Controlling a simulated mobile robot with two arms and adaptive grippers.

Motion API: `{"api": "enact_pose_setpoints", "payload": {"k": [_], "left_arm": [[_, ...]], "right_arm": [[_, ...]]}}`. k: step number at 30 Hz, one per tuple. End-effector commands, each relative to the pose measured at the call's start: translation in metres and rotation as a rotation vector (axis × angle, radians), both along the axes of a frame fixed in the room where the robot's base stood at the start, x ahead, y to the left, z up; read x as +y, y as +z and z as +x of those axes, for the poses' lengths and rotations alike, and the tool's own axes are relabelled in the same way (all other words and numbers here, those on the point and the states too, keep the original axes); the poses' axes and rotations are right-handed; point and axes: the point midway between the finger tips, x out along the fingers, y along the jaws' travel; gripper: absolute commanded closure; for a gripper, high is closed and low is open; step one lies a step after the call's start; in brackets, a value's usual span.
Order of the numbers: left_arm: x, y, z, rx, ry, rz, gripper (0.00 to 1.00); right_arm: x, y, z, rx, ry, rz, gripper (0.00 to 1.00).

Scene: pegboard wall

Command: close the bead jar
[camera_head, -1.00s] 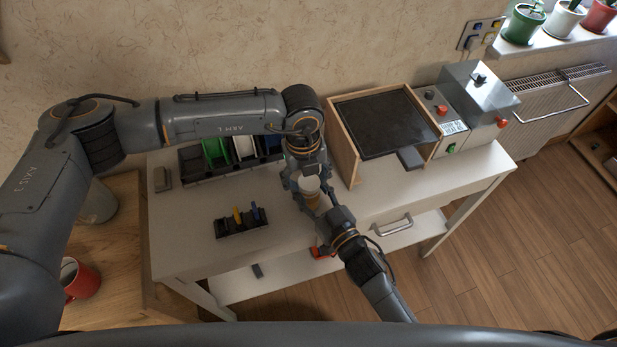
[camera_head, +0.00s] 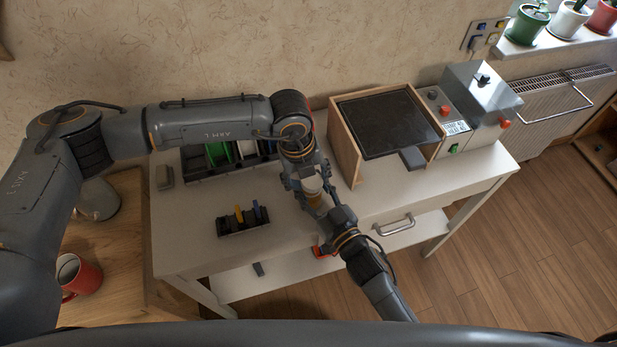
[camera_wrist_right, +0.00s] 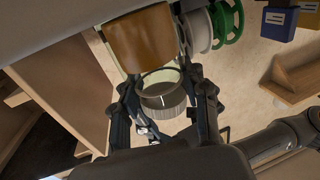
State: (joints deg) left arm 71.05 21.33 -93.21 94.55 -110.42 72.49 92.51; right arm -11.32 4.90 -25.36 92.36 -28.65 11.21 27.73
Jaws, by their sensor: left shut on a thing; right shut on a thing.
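The bead jar (camera_head: 314,200) has an amber body and a pale neck. It is upright at the front of the white workbench, close to my right gripper (camera_head: 325,210), which is shut on it. My left gripper (camera_head: 306,180) comes down from above and is shut on the lid. In the right wrist view, which is upside down, the amber jar (camera_wrist_right: 140,40) is close to the camera. The grey ridged lid (camera_wrist_right: 165,112) sits between my left gripper's fingers (camera_wrist_right: 165,95), over the jar's mouth. Its hollow underside shows. I cannot tell whether lid and jar touch.
A black rack (camera_head: 242,224) with small coloured parts stands left of the jar. A wooden box with a dark top (camera_head: 388,122) stands to the right. A red mug (camera_head: 82,278) is on the side table.

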Motion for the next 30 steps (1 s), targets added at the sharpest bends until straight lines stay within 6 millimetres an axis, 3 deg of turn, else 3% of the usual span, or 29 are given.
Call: {"api": "enact_pose_setpoints", "payload": {"k": [30], "left_arm": [[0.001, -0.017, -0.006, -0.031, -0.003, -0.14, 0.56]], "right_arm": [[0.004, 0.003, 0.0, -0.008, 0.007, 0.006, 1.0]]}}
